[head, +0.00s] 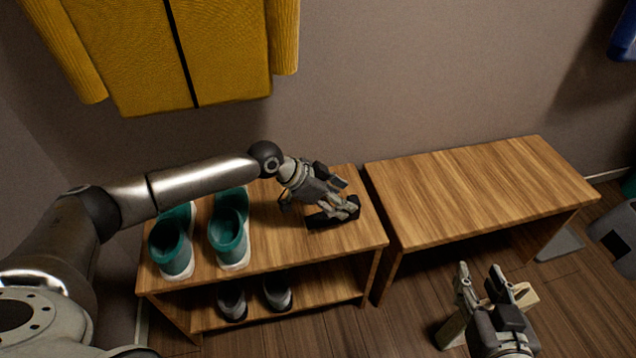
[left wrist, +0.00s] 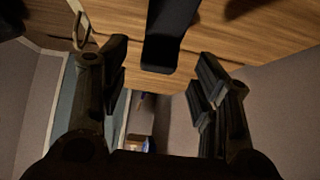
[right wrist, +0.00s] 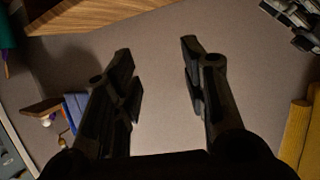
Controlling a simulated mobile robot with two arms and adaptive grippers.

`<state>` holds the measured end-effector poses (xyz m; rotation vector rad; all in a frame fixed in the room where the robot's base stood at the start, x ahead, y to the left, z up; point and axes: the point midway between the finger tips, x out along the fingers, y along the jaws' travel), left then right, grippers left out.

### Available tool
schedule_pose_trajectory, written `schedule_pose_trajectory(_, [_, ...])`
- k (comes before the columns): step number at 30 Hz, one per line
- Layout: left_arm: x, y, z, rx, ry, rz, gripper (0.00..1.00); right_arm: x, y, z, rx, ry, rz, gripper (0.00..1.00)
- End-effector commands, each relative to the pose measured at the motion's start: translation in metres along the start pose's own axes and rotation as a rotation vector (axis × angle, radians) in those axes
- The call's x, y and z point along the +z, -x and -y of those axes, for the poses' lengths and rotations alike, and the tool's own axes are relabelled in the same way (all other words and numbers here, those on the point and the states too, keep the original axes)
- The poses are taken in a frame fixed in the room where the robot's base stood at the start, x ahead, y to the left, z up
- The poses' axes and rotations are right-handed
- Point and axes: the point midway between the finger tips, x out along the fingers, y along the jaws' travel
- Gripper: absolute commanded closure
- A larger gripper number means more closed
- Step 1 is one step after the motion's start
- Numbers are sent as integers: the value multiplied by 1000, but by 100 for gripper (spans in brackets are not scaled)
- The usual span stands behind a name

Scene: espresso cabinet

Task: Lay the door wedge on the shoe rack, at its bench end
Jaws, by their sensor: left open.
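The door wedge (head: 320,219) is a small black piece lying on the top board of the wooden shoe rack (head: 285,250), at its right end beside the bench (head: 480,195). My left gripper (head: 346,205) is just above the wedge and partly hides it. In the left wrist view the wedge (left wrist: 170,38) lies on the wood, beyond and between the open fingers, with a gap to each. My right gripper (head: 487,272) is open and empty, low in front of the bench; its fingers (right wrist: 158,75) are apart in the right wrist view.
Teal boots (head: 229,230) stand on the rack's left half, with dark shoes (head: 277,293) on the lower shelf. A yellow coat (head: 200,50) hangs above. A pale object (head: 452,330) is on the floor by my right gripper. The bench top is clear.

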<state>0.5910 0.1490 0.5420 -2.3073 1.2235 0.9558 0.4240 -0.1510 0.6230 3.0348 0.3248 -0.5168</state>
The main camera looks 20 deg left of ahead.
Motion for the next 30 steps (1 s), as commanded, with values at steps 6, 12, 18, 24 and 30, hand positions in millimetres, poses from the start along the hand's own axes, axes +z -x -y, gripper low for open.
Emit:
schedule_pose_trajectory(6, [0,36,0,-1,1,2,43,37,12,-6,13,0,203,60])
schedule_pose_trajectory(12, [0,63,0,0,1,2,43,66,27,-10,22,-2,363,60])
schedule_pose_trajectory(18, [0,78,0,1,-1,0,43,83,38,-12,27,-4,456,60])
schedule_pose_trajectory(24, [0,62,-31,39,-23,1,43,88,41,-12,28,-4,479,60])
schedule_pose_trajectory(30, [-7,21,-120,98,-69,-34,43,88,40,-12,28,-4,478,60])
